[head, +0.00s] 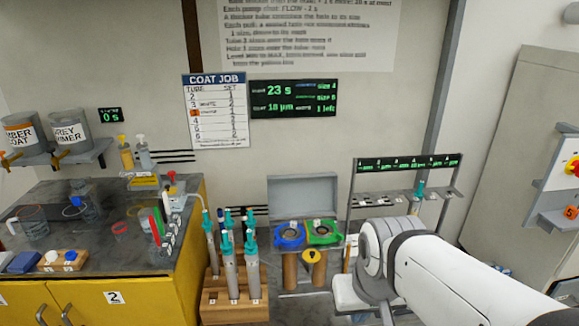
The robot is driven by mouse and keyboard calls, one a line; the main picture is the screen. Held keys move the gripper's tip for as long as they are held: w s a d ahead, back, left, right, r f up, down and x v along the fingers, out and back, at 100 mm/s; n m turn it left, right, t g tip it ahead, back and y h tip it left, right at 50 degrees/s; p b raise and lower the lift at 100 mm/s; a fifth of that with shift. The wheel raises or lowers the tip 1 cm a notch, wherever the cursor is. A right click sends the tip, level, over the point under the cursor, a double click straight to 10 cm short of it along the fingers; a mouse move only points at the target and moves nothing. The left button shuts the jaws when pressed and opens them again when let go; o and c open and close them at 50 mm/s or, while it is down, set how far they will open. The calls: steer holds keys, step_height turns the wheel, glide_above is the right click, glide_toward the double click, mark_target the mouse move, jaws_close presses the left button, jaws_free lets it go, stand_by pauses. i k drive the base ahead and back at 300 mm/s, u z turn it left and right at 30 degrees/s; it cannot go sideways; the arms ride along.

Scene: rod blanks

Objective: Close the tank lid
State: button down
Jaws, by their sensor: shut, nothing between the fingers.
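A grey hinged lid (303,196) stands raised, nearly upright, at the back of a bench fixture in the middle of the head view. I take it for the tank lid, as it is the only raised lid I can see. In front of it are a blue ring fitting (289,235) and a green ring fitting (324,233), both uncovered, with brown cylinders below them. My white arm comes in from the lower right and its joint is just right of the fixture. The fingers of my gripper are not visible.
A wooden rack (233,305) with several teal-topped tubes stands left of the fixture. A metal frame (405,198) with a display stands behind my arm. A yellow cabinet (75,305) with a crowded dark top is at left. Open space above the fixture is clear.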

mark_target(291, 194)
steer(key=i, duration=1.65)
steer(key=u, duration=0.05)
